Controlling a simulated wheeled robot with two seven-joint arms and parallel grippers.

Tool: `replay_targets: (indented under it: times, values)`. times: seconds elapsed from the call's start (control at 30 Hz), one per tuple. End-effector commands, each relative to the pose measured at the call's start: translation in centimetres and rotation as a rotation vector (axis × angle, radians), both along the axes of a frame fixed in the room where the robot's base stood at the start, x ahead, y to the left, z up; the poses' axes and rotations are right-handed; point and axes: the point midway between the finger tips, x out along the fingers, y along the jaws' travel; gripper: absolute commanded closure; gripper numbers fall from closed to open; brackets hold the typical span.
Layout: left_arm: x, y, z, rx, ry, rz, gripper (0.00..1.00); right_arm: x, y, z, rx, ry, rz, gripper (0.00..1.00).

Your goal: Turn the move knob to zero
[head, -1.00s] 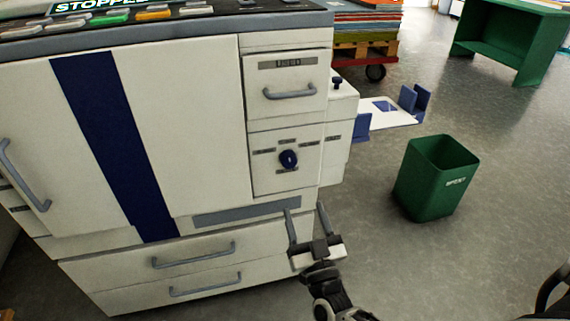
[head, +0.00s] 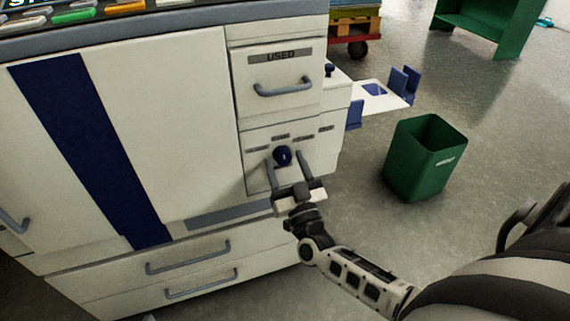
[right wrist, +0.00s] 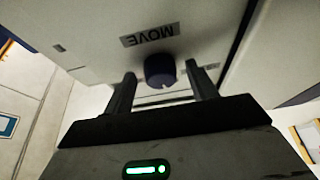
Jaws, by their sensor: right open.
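The move knob (head: 282,156) is a round dark blue knob on a white panel at the right of the machine front, with small grey labels around it. In the right wrist view the knob (right wrist: 160,70) sits beside a label reading MOVE (right wrist: 149,36), seen upside down. My right gripper (head: 286,168) is open, with its fingers pointing at the panel and one on each side of the knob. In the right wrist view the fingertips (right wrist: 160,76) flank the knob with gaps; I see no contact. My left gripper is not in view.
A drawer marked USED (head: 283,85) with a grey handle is above the knob panel. Lower drawers (head: 190,262) are below it. A white tray with blue guides (head: 385,98) sticks out at the right. A green bin (head: 426,160) stands on open floor.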

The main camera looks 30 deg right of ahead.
Motion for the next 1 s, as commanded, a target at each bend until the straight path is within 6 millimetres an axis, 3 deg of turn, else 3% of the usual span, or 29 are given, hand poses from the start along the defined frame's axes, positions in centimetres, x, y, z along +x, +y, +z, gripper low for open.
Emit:
replay_targets:
  times: [0.03,0.17,0.4,0.53,0.8,0.83,0.9,1.0]
  values:
    - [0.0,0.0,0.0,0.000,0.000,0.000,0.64,0.0,0.0,0.0,0.000,0.000,0.000,0.51]
    - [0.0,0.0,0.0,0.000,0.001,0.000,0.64,0.0,0.0,0.0,0.000,0.000,0.000,0.87]
    - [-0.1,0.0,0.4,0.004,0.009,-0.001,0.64,0.0,0.2,0.1,0.082,-0.018,-0.003,0.87]
    - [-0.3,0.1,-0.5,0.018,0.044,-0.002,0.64,0.0,0.2,0.1,0.162,-0.037,-0.002,0.87]
    - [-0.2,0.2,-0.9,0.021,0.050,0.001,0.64,0.0,0.2,0.0,0.169,-0.040,0.001,0.87]
    - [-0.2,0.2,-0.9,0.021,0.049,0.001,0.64,0.0,0.2,0.0,0.169,-0.039,0.000,0.58]
    - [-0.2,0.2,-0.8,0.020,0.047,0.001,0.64,0.0,0.2,0.0,0.169,-0.039,0.000,0.43]
    - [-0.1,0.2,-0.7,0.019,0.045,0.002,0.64,0.0,0.2,0.0,0.169,-0.039,0.000,0.43]
